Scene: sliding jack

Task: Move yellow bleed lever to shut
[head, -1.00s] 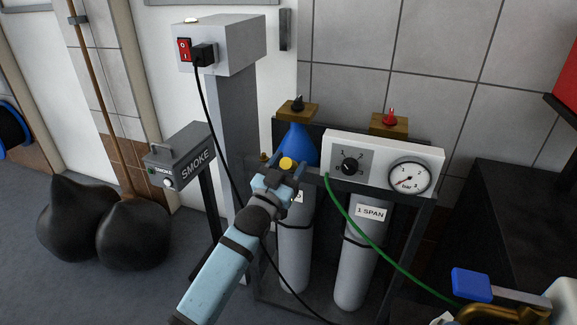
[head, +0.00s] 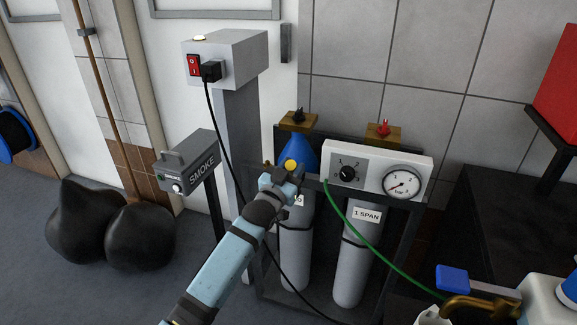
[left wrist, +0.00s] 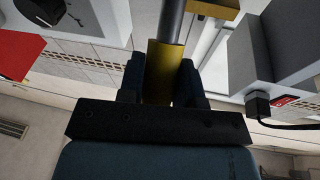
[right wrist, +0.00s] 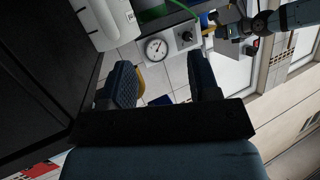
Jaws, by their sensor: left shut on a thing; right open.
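A yellow knob (head: 291,165), which looks like the end of the yellow bleed lever, shows at the tip of my left gripper (head: 287,177), in front of a blue cone. In the left wrist view the left fingers are shut on a yellow piece (left wrist: 158,72), with a grey rod running up from it to a yellow block (left wrist: 213,8). The fingers hide part of the lever, and its markings cannot be seen. My right gripper (right wrist: 165,85) is open, with nothing between its fingers in the right wrist view.
A panel with a dial and a gauge (head: 403,184) stands right of the left gripper, above grey cylinders (head: 352,252). A green hose (head: 365,235) hangs in front. A SMOKE box (head: 187,163) stands left. A blue-handled brass valve (head: 452,278) is at lower right.

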